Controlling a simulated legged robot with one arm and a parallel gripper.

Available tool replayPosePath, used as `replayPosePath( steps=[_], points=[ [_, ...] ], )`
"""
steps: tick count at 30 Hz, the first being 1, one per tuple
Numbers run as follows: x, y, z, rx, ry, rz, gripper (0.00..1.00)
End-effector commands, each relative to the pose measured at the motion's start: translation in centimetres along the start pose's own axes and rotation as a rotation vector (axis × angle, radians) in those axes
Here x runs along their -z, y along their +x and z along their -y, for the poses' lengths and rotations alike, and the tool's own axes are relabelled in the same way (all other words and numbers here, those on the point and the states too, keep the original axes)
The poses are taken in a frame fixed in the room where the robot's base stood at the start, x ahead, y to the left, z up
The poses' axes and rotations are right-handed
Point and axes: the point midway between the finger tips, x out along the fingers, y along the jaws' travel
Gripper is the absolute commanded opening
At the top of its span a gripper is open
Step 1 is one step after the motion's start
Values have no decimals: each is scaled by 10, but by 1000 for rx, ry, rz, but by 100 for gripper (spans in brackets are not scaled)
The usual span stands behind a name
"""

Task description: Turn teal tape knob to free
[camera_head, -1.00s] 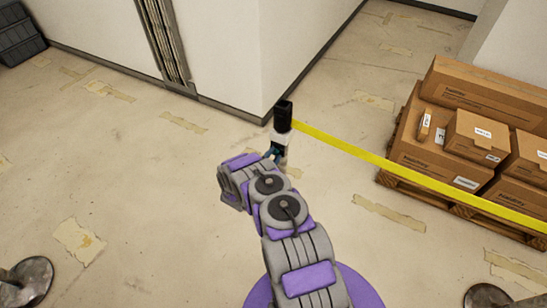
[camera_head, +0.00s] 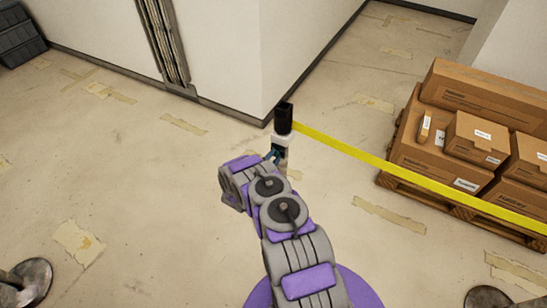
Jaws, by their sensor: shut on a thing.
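A post with a black head (camera_head: 284,120) and a pale section below it stands in the middle of the view. A yellow tape (camera_head: 390,165) runs from the head to the right. My gripper (camera_head: 276,157) is at the post, just below the head, mostly hidden behind my grey and purple arm. A small bit of teal, the tape knob (camera_head: 272,155), shows at the gripper's end, against the post. My gripper is shut on the knob. The knob's angle and the fingertips are too small and covered to make out.
Cardboard boxes (camera_head: 465,85) sit on a wooden pallet (camera_head: 450,205) at the right, behind the tape. A white wall corner (camera_head: 262,60) rises behind the post. Metal round bases (camera_head: 33,280) stand at the lower left and lower right (camera_head: 487,296).

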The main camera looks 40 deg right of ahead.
Motion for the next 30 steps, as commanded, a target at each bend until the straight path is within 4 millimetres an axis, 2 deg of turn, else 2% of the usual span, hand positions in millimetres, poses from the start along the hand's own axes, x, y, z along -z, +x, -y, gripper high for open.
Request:
replayPosePath(
  steps=[11,30],
  points=[
    [1,0,1,0,-215,-1,1],
    [-1,0,-1,-1,-818,0,1]
  ],
)
